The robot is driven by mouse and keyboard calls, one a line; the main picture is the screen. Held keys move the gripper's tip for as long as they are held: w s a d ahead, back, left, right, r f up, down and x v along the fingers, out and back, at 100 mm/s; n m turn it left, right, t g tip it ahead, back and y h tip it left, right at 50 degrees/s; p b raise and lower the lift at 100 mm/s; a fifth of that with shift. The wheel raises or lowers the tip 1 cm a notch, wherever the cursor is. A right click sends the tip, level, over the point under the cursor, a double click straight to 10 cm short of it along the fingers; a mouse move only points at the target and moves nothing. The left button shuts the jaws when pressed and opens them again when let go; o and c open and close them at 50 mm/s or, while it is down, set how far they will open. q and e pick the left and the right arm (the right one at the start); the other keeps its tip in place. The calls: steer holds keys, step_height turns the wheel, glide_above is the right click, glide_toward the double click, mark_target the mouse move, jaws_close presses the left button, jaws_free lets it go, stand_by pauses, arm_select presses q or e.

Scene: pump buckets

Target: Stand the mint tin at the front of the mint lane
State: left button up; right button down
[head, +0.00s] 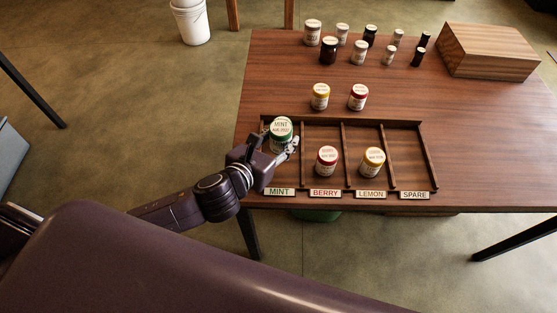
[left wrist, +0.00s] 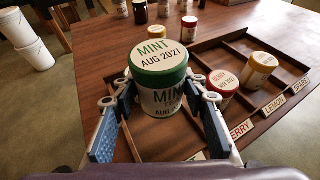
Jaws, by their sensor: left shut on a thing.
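The mint tin (left wrist: 160,83) is white with a green lid marked MINT AUG 2027. My left gripper (head: 282,144) is shut on it, with a finger on each side in the left wrist view. In the head view the mint tin (head: 281,129) looks upright over the rear part of the mint lane (head: 280,178); I cannot tell whether it touches the floor. The front of that lane, behind the MINT label (head: 279,191), shows no tin. My right gripper is not in view.
The tray (head: 432,172) has thin dividers. A red-lidded tin (head: 326,161) stands in the berry lane and a yellow-lidded tin (head: 373,162) in the lemon lane. The spare lane (head: 403,155) is empty. Two tins stand behind the tray; several jars and a wooden box (head: 490,52) are farther back.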

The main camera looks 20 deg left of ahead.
arm_select(q)
glide_above(279, 168)
step_height(279, 168, down, 6)
steer(key=shift+d+r+b, duration=0.1)
steer(key=shift+d+b, duration=0.05)
steer(key=shift+b, duration=0.15)
step_height(279, 168, down, 3)
steer(key=shift+f+b, duration=0.2)
steer(key=shift+b, duration=0.15)
steer(key=shift+f, duration=0.4)
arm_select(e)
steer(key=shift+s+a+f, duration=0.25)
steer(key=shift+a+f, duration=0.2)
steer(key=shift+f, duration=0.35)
arm_select(q)
steer(key=shift+f, duration=0.1)
steer(key=shift+f, duration=0.1)
steer(key=o, duration=1.2)
steer(key=shift+o, duration=0.2)
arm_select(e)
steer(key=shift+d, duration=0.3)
